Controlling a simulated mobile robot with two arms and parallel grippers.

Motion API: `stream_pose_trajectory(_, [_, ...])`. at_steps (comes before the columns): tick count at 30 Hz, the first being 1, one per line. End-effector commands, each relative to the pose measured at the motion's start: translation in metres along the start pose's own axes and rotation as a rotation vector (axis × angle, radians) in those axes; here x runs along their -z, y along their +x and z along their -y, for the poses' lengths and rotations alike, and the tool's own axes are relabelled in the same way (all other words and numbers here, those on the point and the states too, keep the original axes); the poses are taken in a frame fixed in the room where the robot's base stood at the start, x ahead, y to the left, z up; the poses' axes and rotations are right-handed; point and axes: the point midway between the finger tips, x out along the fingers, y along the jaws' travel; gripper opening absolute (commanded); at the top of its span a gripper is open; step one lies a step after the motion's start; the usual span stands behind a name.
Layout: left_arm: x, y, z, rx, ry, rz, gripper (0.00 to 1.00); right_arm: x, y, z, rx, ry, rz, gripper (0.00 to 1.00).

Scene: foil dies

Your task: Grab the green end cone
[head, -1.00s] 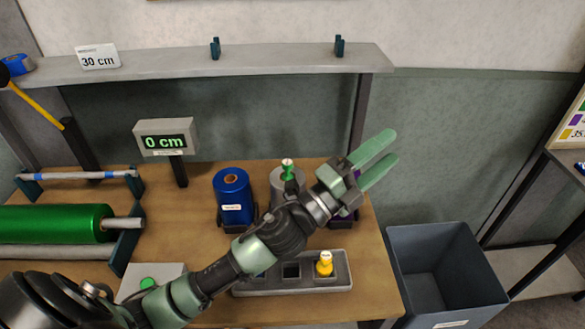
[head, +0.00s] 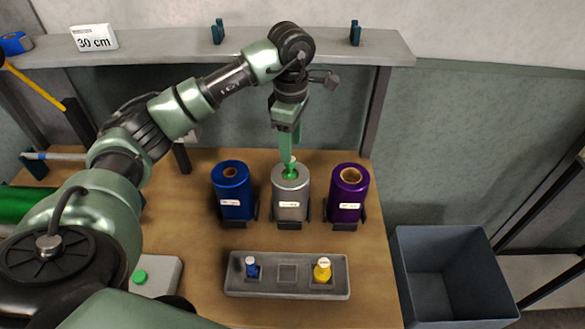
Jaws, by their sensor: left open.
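The green end cone (head: 290,174) sits in the top of the silver foil roll (head: 291,198), the middle one of three upright rolls. Its pale tip points up. My left gripper (head: 287,158) points down right above the cone, with its green fingers around or just behind the tip. The fingers overlap from this angle, so I cannot tell whether they touch the cone. The gripper is open. My right gripper is not in view.
A blue roll (head: 233,197) and a purple roll (head: 347,199) stand either side. In front, a grey tray (head: 287,292) holds a blue cone (head: 251,266) and a yellow cone (head: 322,269); its middle slot is empty. A grey bin (head: 450,270) stands right. A shelf (head: 180,50) runs behind.

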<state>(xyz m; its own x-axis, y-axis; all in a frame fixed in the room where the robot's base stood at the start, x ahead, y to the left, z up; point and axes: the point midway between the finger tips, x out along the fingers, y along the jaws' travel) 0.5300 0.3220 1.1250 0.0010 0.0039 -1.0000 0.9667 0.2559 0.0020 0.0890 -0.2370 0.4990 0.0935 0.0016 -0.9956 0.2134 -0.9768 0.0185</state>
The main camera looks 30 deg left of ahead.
Motion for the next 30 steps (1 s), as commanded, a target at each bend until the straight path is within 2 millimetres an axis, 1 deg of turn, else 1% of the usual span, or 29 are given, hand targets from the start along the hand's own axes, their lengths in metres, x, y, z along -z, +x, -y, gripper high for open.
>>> stream_pose_trajectory(1, [0.001, 0.005, 0.001, 0.005, -0.001, -0.003, 0.52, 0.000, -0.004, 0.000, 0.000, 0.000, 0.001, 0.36])
stream_pose_trajectory(5, [0.001, 0.019, 0.002, 0.006, -0.001, -0.002, 0.52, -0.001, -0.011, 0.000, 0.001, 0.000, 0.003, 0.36])
stream_pose_trajectory(8, [0.002, 0.029, 0.002, 0.008, -0.001, -0.001, 0.52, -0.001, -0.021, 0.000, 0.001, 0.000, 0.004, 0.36])
stream_pose_trajectory(11, [0.004, 0.044, 0.002, 0.009, -0.001, 0.000, 0.52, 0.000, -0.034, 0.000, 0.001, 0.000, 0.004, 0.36])
stream_pose_trajectory(15, [0.004, 0.064, 0.001, 0.005, 0.000, 0.003, 0.52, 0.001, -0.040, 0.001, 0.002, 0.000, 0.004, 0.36])
stream_pose_trajectory(18, [0.003, 0.070, 0.001, 0.003, 0.001, 0.003, 0.52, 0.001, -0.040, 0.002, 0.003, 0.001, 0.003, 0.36])
stream_pose_trajectory(24, [0.003, 0.071, 0.001, 0.002, 0.001, 0.004, 0.52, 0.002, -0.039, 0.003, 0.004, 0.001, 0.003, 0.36])
stream_pose_trajectory(26, [0.003, 0.071, 0.001, 0.002, 0.001, 0.004, 0.35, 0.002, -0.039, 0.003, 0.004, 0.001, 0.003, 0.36])
stream_pose_trajectory(27, [0.003, 0.071, 0.001, 0.002, 0.001, 0.004, 0.24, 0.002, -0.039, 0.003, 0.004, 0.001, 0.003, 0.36])
stream_pose_trajectory(30, [0.003, 0.071, 0.001, 0.002, 0.001, 0.004, 0.00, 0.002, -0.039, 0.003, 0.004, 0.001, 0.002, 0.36])
